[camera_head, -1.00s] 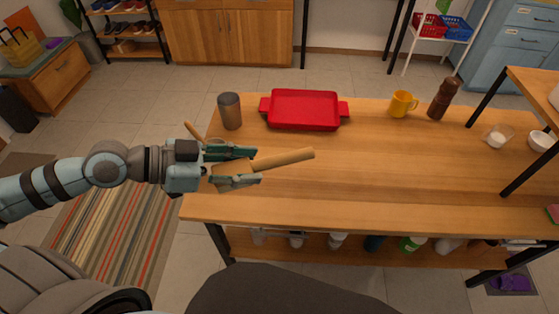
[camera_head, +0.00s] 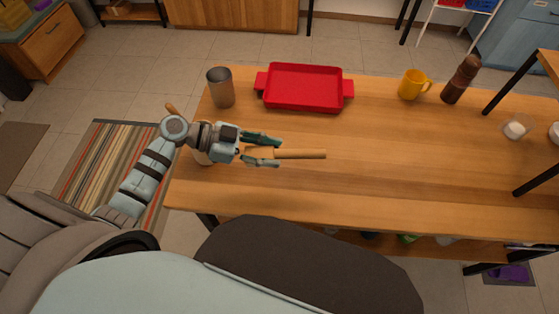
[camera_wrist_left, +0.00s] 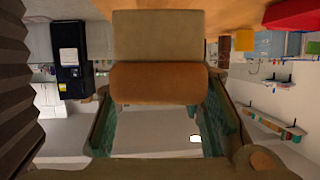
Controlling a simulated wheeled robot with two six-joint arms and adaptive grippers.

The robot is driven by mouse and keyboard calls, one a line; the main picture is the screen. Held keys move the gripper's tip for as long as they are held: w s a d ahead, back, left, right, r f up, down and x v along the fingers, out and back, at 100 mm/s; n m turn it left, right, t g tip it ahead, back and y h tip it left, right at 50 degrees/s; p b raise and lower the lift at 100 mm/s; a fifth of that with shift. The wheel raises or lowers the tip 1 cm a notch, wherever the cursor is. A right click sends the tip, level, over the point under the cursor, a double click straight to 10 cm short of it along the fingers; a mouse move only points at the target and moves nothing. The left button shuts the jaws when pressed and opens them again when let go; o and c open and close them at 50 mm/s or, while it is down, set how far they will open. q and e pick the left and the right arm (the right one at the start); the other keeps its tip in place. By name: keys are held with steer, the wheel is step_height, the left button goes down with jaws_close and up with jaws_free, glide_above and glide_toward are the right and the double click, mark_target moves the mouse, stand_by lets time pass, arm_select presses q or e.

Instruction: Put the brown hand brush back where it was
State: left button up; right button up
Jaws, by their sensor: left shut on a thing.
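The brown hand brush (camera_head: 305,154) is in my left gripper (camera_head: 272,152). In the left wrist view a rounded brown part (camera_wrist_left: 158,83) and a beige block (camera_wrist_left: 157,35) fill the space between the fingers. The fingers are shut on the brush, and its part behind them is largely hidden in the head view. I cannot tell the gap between brush and tabletop. My right gripper does not show.
A grey cup (camera_head: 221,88) and a red tray (camera_head: 304,87) stand along the far edge. A yellow mug (camera_head: 412,85) and a brown pepper mill (camera_head: 461,79) stand farther right. A wooden stick end (camera_head: 171,108) shows behind my arm. The table's middle and front are clear.

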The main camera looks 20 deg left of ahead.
arm_select(q)
steer(key=shift+m+g, duration=0.6)
steer(key=shift+g, duration=0.2)
steer(key=x, duration=0.4)
steer(key=shift+a+f+b, duration=0.1)
steer(key=shift+f+b, duration=0.3)
steer(key=shift+f, duration=0.05)
steer(key=f+b, duration=0.5)
steer(key=b, duration=0.2)
steer(key=shift+s+a+f, duration=0.15)
steer(key=shift+s+f, duration=0.1)
steer(key=shift+f, duration=0.15)
steer(key=shift+f+h+b, duration=0.2)
steer(key=shift+h+b, duration=0.1)
steer(key=shift+b, duration=0.15)
steer(key=shift+r, duration=0.1)
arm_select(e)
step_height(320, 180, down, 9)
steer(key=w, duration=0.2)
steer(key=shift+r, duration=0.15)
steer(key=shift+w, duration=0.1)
arm_select(q)
steer(key=shift+f, duration=0.55)
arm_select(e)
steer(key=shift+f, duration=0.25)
arm_select(q)
steer(key=o, duration=1.4)
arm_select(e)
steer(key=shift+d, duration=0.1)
